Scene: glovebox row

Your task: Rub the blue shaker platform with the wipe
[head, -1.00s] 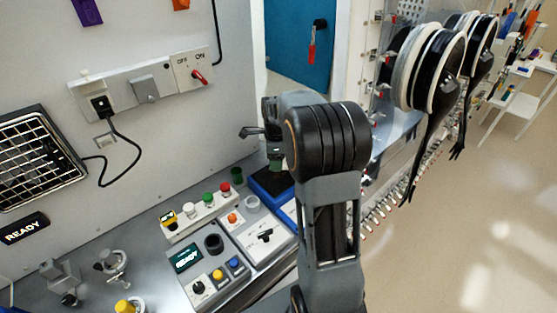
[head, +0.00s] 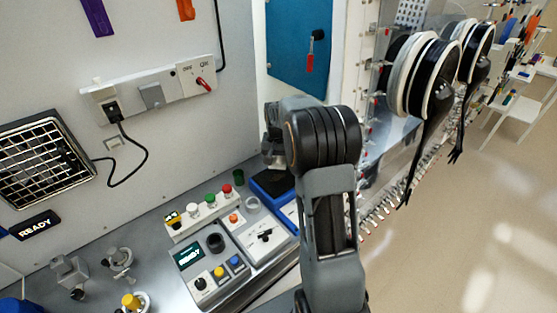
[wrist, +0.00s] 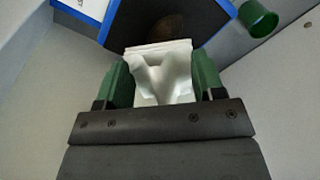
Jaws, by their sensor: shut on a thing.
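In the wrist view my gripper (wrist: 160,86) has green fingers shut on a white folded wipe (wrist: 160,66). The blue shaker platform shows beyond it as a dark top with a blue edge (wrist: 112,20); the wipe's far edge overlaps the dark top in the picture. I cannot tell whether the wipe touches it. In the head view the blue shaker platform (head: 272,187) sits at the back of the bench, right of the control boxes. My arm hides part of it, and the fingers and wipe are hidden there.
A green cup (wrist: 258,18) stands beside the platform; it also shows in the head view (head: 238,176). Hanging black gloves (head: 425,140) are at the right.

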